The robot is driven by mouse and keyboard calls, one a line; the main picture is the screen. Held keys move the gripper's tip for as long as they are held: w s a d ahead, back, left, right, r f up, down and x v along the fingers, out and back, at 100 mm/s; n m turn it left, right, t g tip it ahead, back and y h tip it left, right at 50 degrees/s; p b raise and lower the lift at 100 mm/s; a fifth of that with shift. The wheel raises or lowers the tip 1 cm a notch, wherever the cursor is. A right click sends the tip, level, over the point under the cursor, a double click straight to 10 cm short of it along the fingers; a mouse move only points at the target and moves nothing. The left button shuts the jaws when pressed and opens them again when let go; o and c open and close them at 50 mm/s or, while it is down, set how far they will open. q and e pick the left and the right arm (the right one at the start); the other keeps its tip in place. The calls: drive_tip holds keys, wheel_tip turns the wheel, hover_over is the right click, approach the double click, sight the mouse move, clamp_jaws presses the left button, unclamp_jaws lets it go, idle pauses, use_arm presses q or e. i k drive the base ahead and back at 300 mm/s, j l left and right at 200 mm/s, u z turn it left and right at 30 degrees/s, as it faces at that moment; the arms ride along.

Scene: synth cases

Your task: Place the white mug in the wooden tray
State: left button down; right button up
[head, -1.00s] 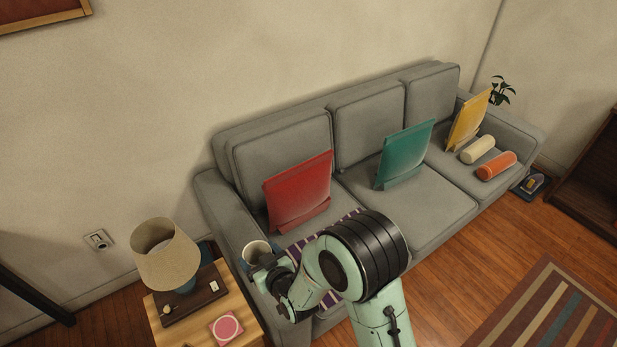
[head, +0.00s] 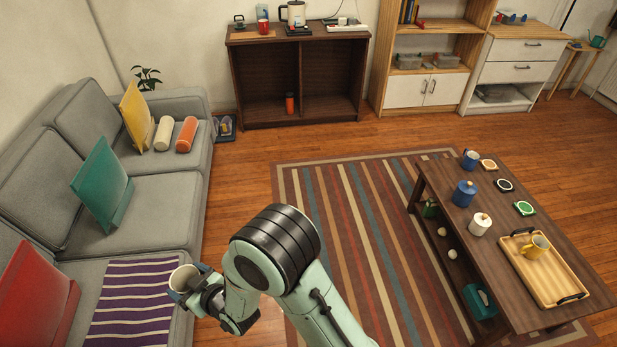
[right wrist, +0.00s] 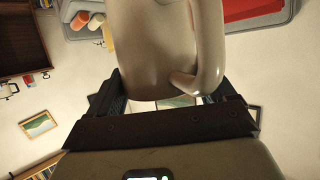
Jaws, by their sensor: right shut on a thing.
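The white mug (head: 182,281) is in my right gripper (head: 197,291), in front of the sofa's seat edge in the head view. In the right wrist view the mug (right wrist: 150,45) fills the top middle, its handle at the right, between the fingers of the gripper (right wrist: 168,92). The wooden tray (head: 550,288) lies on the coffee table at the right, well away from the mug. A yellow mug (head: 536,247) stands in the tray, and the tray's front part is bare. My left gripper is not in view.
The coffee table (head: 470,250) also bears a blue mug (head: 470,159), a blue pot (head: 464,193), a white lidded jar (head: 479,224) and several coasters. The sofa (head: 150,235) with a striped throw (head: 130,300) is at the left. The rug (head: 350,210) between them looks clear.

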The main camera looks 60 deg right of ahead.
sight(550, 287)
drive_tip(key=k+l+z, duration=0.15)
drive_tip(key=z, duration=0.2)
drive_tip(key=k+l+z, duration=0.1)
drive_tip(key=z, duration=0.2)
drive_tip(key=l+z, duration=0.35)
drive_tip(key=k+l+z, duration=0.1)
drive_tip(key=l+z, duration=0.25)
drive_tip(key=k+l+z, duration=0.1)
drive_tip(key=l+z, duration=0.2)
drive_tip(key=l, duration=0.2)
drive_tip(key=i+l+z, duration=0.1)
drive_tip(key=l+z, duration=0.3)
drive_tip(key=l, duration=1.05)
drive_tip(key=i+l+z, duration=0.1)
drive_tip(key=l, duration=0.55)
drive_tip(key=i+l, duration=0.1)
drive_tip(key=l, duration=0.5)
drive_tip(key=i+l, duration=0.1)
drive_tip(key=l, duration=0.5)
drive_tip(key=z, duration=0.05)
